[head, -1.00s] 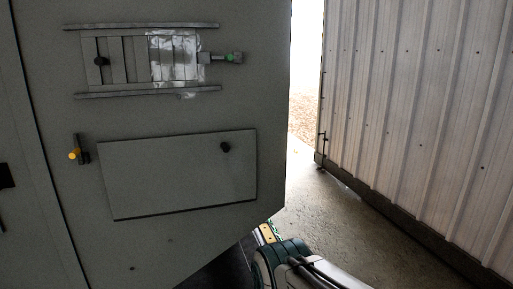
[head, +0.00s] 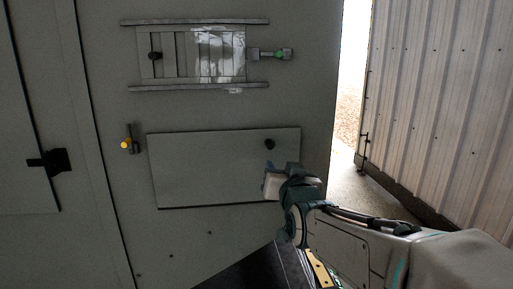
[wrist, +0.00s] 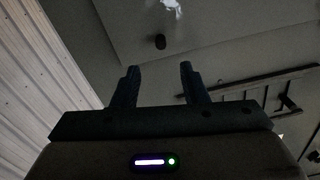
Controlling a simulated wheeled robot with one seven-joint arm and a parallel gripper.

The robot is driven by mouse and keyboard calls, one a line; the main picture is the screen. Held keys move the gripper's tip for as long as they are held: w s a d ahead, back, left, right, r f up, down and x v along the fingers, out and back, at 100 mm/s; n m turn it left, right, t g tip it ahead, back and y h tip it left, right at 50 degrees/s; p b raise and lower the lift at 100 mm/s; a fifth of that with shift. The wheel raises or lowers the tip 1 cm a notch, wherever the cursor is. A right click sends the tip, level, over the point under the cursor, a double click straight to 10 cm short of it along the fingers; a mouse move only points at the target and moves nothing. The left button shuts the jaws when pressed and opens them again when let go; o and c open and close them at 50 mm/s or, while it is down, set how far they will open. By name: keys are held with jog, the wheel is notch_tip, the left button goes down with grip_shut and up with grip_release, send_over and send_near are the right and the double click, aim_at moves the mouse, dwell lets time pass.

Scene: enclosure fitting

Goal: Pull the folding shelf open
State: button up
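The folding shelf (head: 215,170) is a flat grey rectangular panel lying against the larger grey panel. A dark round knob (head: 269,144) sits near its upper right corner. My gripper (head: 269,166) is just below the knob, over the shelf's right part, and hides part of its lower right edge. In the wrist view the two dark fingers (wrist: 158,68) stand apart with nothing between them. The knob (wrist: 160,41) shows beyond the fingertips, roughly centred between them, with a visible gap. The shelf's surface (wrist: 215,22) also shows there.
A yellow-tipped handle (head: 127,144) is left of the shelf. A black latch (head: 50,161) is farther left. A corrugated wall (head: 440,110) stands at right.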

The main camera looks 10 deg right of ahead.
aim_at(271, 148)
jog(key=w+p, duration=0.4)
jog(key=w, duration=1)
jog(key=shift+r+p, duration=0.2)
jog(key=shift+p, duration=0.1)
grip_shut()
